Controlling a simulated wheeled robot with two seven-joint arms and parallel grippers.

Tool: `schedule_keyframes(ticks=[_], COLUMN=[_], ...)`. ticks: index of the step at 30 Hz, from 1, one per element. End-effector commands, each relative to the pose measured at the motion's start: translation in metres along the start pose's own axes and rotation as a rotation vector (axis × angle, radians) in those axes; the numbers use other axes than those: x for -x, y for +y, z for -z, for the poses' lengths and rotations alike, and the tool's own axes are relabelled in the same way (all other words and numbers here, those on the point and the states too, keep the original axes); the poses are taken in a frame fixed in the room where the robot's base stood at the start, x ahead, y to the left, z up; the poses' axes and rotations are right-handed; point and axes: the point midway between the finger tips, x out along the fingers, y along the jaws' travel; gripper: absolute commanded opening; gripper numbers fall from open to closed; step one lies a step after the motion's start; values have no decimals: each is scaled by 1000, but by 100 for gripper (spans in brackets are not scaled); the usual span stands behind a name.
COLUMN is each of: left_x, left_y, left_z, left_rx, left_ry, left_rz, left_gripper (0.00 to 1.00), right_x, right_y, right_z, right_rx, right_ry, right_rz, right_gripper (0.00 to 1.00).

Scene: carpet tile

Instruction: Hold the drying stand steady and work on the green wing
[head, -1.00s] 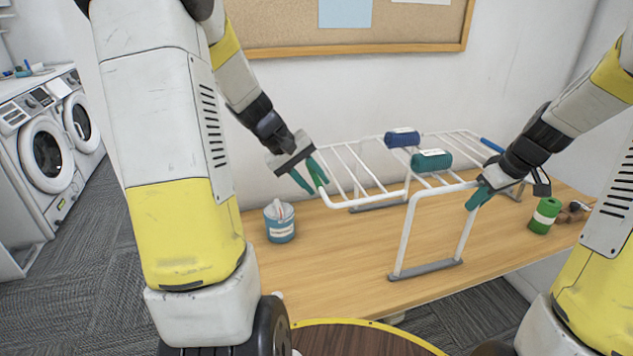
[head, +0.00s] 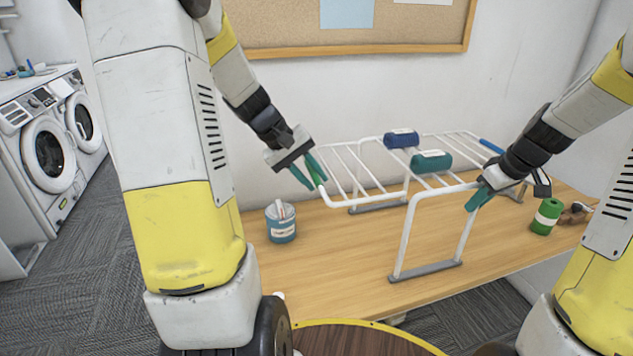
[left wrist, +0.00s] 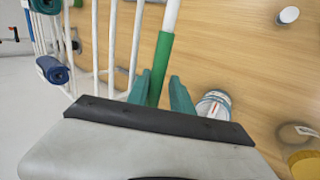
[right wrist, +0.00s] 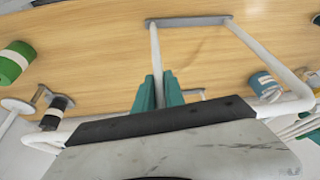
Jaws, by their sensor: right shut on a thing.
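The white drying stand (head: 408,225) stands on the wooden table. Its near-left wing has a green sleeve on the end bar (left wrist: 162,60). My left gripper (head: 308,178) is open at that wing, with its teal fingers on either side of the green bar in the left wrist view (left wrist: 161,92). Contact is not clear. My right gripper (head: 480,198) is shut on the stand's white frame at the top of the near leg. The bar shows between its fingers in the right wrist view (right wrist: 158,88).
A blue roll (head: 402,138) and a teal roll (head: 432,161) lie on the stand's bars. A blue can (head: 281,224) is on the table below my left gripper. A green roll (head: 546,217) stands right of my right gripper. The table front (head: 350,280) is clear.

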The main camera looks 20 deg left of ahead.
Motion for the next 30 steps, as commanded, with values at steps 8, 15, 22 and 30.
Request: schedule_keyframes(ticks=[8, 15, 22, 30], left_x=[62, 96, 103, 102], left_y=[0, -1, -1, -1], left_z=[2, 1, 0, 1], left_rx=[1, 3, 2, 2], left_ry=[9, 5, 3, 3], left_rz=[0, 1, 1, 1], left_gripper=[23, 23, 23, 23], right_x=[0, 0, 0, 0], right_y=[2, 2, 2, 2], right_z=[-1, -1, -1, -1], right_rx=[-3, -3, -3, -3], right_ry=[-1, 0, 0, 0], right_rz=[-4, -4, -4, -4], right_gripper=[0, 0, 0, 18])
